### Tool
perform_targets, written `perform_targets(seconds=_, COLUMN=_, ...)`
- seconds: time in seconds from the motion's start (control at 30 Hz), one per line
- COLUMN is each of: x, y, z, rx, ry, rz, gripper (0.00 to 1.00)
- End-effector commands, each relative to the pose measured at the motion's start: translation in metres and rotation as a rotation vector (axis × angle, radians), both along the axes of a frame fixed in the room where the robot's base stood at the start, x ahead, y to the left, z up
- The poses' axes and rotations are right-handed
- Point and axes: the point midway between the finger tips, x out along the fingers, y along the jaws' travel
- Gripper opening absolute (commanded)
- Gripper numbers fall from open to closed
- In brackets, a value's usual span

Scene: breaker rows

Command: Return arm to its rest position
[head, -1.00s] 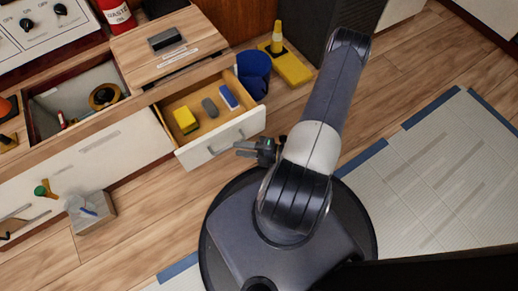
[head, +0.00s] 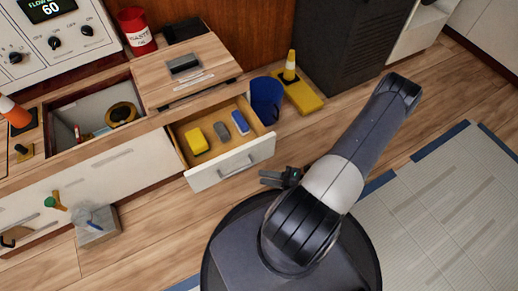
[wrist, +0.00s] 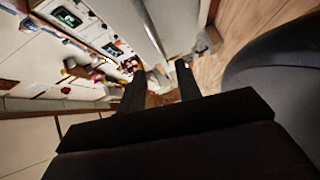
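My arm is folded over my round base in the head view, with its elbow out to the upper right. My gripper (head: 272,178) pokes out to the left of the arm, just right of the open drawer's front, and touches nothing that I can see. In the wrist view my gripper (wrist: 160,82) shows two dark fingers set apart with nothing between them. The wrist view is tilted and partly blurred, with my base at its right edge.
An open drawer (head: 233,168) holds a yellow block (head: 196,138), a grey piece (head: 222,131) and a blue-white block (head: 240,122). A blue bin (head: 266,98) and a yellow stand with a cone (head: 303,97) are behind. A grey box (head: 97,232) stands left. The floor at right is clear.

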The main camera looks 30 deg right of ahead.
Motion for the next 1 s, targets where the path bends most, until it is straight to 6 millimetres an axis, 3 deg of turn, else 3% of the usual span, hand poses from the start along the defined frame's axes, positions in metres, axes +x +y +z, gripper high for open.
perform_targets(seconds=0.37, x=0.003, y=0.003, z=-0.001, rx=0.000, ry=0.000, rz=0.001, gripper=0.33)
perform_targets(seconds=1.0, x=0.046, y=0.047, z=-0.010, rx=0.001, ry=0.001, rz=0.004, gripper=0.33)
